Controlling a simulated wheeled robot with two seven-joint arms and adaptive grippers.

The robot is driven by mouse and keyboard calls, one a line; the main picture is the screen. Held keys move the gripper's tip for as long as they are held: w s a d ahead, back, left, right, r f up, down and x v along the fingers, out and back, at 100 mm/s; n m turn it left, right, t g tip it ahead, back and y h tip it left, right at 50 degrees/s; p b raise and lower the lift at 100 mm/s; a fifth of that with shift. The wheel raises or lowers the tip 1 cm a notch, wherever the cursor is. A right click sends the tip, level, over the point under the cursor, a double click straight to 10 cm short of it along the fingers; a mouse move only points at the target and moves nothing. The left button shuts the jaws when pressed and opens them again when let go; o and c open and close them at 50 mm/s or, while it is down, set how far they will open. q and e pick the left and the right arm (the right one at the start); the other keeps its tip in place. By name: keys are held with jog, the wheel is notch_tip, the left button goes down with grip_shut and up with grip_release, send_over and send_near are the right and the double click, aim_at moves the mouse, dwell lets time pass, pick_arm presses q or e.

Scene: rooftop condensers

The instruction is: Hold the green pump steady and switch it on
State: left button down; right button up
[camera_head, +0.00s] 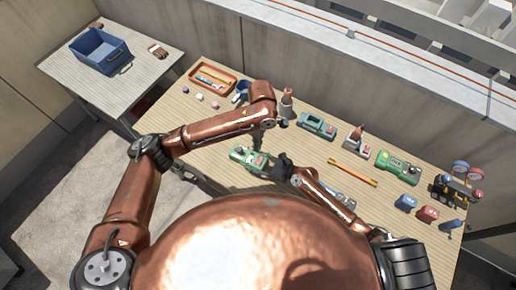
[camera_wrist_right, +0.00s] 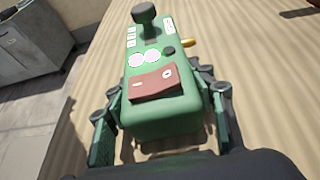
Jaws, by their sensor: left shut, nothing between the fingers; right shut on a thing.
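The green pump (camera_head: 246,157) lies on the wooden bench near its front edge. In the right wrist view the pump (camera_wrist_right: 165,119) fills the middle, with a red rocker switch (camera_wrist_right: 155,84) marked with a line and a circle. I cannot tell which side of the rocker is pressed. Two round white dials, a dark knob and a brass fitting are beyond it. My right gripper (camera_head: 279,163) is shut on the pump, a finger on each side of its body. My left gripper (camera_head: 258,142) is shut and empty, pointing down just above or behind the pump; contact is unclear.
Behind stand a teal device (camera_head: 317,125) and another green device (camera_head: 398,167). An orange tray (camera_head: 213,78) is at the back left. A side table (camera_head: 70,90) holds a blue bin (camera_head: 100,50).

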aim_at(265, 164)
dwell(0.4)
jog(key=o, duration=1.8)
jog(key=o, duration=0.4)
jog(key=shift+o, duration=0.2)
jog(key=p+v, duration=0.2)
jog(key=v, duration=0.6)
jog(key=shift+r, duration=0.1)
jog(key=shift+s+d+r, duration=0.15)
jog(key=shift+s+d, duration=0.1)
jog(key=shift+d, duration=0.1)
